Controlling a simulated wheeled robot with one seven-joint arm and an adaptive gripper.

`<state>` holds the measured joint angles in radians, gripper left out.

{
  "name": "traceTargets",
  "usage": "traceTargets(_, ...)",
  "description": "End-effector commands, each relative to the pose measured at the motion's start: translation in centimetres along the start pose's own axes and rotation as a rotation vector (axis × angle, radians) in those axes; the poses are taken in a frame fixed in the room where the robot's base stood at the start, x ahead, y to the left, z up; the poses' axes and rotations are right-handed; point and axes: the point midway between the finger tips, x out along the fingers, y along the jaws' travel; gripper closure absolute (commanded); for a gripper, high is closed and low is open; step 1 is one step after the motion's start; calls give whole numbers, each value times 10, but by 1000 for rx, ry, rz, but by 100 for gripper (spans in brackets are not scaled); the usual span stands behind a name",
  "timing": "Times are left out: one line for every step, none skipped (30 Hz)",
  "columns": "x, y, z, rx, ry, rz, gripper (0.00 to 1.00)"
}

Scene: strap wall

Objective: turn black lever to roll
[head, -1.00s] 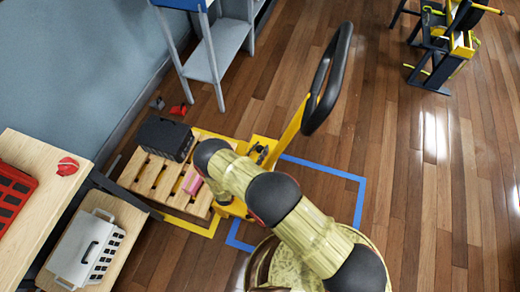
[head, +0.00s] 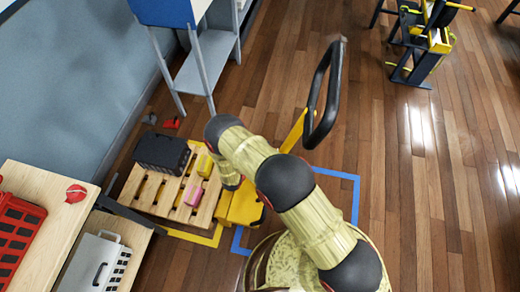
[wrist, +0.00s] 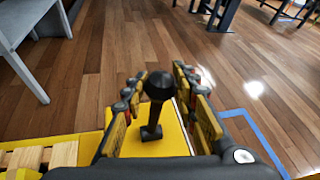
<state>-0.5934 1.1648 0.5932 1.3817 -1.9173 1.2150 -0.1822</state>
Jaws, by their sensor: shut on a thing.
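The black lever (wrist: 152,132) has a round knob and rises from a yellow housing (wrist: 172,146) in the wrist view. My gripper (wrist: 158,88) is shut on the lever, with a yellow-and-black finger on each side of it just below the knob. In the head view the yellow pallet jack (head: 243,207), with its tall black loop handle (head: 335,85), stands at the pallet's right end. There my arm hides the lever and the gripper. I cannot read any lever position marking.
A wooden pallet (head: 150,192) carries a black crate (head: 161,154), a pink item (head: 193,195) and a yellow item (head: 205,166). Blue floor tape (head: 356,200) lies right of the jack. A bench with a red crate (head: 18,235) is at left.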

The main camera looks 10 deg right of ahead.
Motion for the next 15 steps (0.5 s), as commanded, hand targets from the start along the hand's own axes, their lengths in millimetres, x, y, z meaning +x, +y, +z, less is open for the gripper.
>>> traceTargets(0,2,1,2,-2,2,100)
traceTargets(0,2,1,2,-2,2,100)
traceTargets(0,2,1,2,-2,2,100)
traceTargets(0,2,1,2,-2,2,100)
traceTargets(0,2,1,2,-2,2,100)
traceTargets(0,2,2,2,-2,2,100)
traceTargets(0,2,2,2,-3,2,71)
traceTargets(0,2,2,2,-3,2,69)
traceTargets(0,2,2,2,-3,2,67)
traceTargets(0,2,1,2,-3,2,65)
traceTargets(-1,2,1,2,-2,2,63)
traceTargets(-1,2,1,2,-2,2,61)
traceTargets(-1,1,1,2,-2,2,59)
traceTargets(-1,1,1,1,-2,2,58)
traceTargets(-1,1,1,1,-2,2,55)
